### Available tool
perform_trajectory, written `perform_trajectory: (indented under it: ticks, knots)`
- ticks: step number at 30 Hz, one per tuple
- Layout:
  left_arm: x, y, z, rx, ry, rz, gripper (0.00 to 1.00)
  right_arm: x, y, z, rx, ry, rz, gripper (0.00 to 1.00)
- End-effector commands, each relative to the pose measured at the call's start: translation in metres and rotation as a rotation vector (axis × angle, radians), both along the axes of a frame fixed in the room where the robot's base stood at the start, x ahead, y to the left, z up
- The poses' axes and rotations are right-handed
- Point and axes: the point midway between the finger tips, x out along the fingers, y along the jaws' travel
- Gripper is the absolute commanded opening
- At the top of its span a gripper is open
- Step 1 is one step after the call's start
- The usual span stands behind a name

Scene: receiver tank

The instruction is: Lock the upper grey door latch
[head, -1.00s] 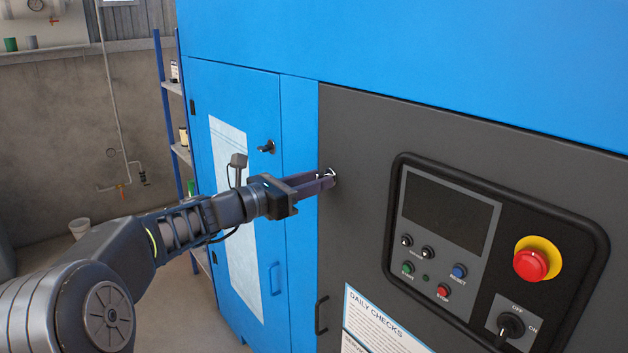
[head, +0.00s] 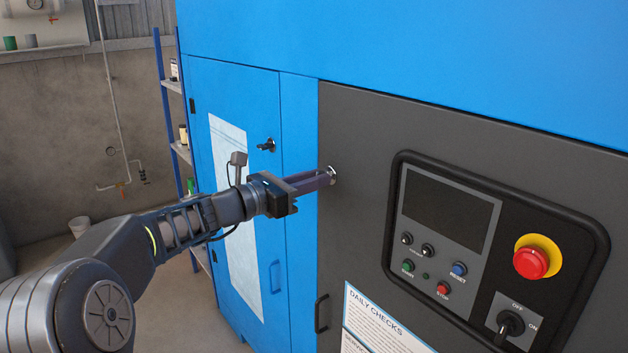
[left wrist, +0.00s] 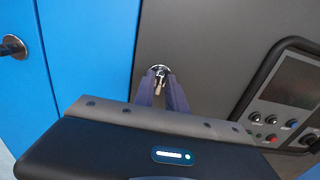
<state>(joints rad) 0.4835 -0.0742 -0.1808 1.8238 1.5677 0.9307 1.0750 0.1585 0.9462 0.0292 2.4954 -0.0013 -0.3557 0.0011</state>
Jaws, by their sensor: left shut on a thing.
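The upper grey door latch (left wrist: 158,72) sits near the upper left edge of the dark grey door (head: 360,130). In the left wrist view its round silver base shows, with a small handle between my fingers. In the head view only a bit of its base (head: 333,173) shows past the fingertips. My left gripper (head: 325,180) reaches in from the left, its fingers pointing at the door. It is shut on the latch handle, and the fingers hide most of the handle. The left gripper also shows in the left wrist view (left wrist: 160,90). My right gripper is not in view.
A blue door (head: 250,95) with another black latch (head: 266,146) is to the left. The control panel (head: 500,250) with a red emergency button (head: 531,262) is to the right. A black handle (head: 321,314) is lower on the grey door. A blue shelf (head: 175,115) stands behind.

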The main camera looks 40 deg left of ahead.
Motion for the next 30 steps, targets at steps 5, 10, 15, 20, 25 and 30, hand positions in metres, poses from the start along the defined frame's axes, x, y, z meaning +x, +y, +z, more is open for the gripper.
perform_trajectory:
  ticks: [5, 10, 15, 20, 25, 30]
  knots:
    - [0.0, 0.0, -0.002, 0.04, -0.013, 0.0, 0.0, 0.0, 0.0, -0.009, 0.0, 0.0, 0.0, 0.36]
    - [0.0, -0.001, -0.004, 0.117, -0.036, 0.0, 0.0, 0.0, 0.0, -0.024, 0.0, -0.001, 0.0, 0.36]
    - [0.0, -0.001, -0.006, 0.235, -0.074, 0.0, 0.0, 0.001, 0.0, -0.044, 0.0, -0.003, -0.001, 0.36]
    - [0.0, -0.001, -0.007, 0.371, -0.114, 0.001, 0.0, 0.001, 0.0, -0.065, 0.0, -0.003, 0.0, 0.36]
    - [0.0, -0.002, -0.007, 0.525, -0.16, 0.0, 0.0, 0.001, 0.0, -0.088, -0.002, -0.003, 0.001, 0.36]
    - [-0.001, -0.003, -0.007, 0.681, -0.207, 0.0, 0.0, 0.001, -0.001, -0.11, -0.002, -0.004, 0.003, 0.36]
